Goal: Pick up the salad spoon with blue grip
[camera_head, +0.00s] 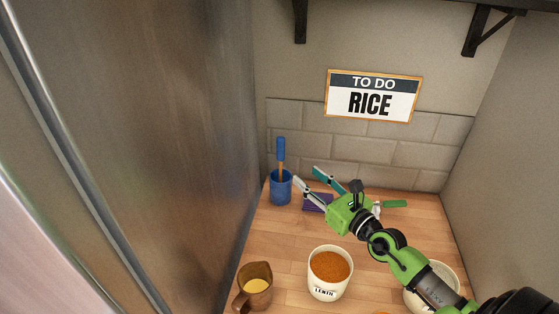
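The spoon with the blue grip (281,149) stands nearly upright, grip up, in a blue cup (280,191) at the back left of the wooden counter. Its lower end is hidden inside the cup. My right gripper (306,176) is green, with its two fingers spread and nothing visible between them. In the picture it is just right of the cup and spoon, pointing up and left toward them. It looks apart from both, though the depth gap is hard to judge. My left gripper is out of view.
A purple item (318,202) lies partly behind my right gripper. A green-handled utensil (394,204) lies farther right. In front are a brown jug (255,288), a lentil canister (329,285) and a white container (443,271) partly covered by my arm. A steel front (150,120) bounds the left.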

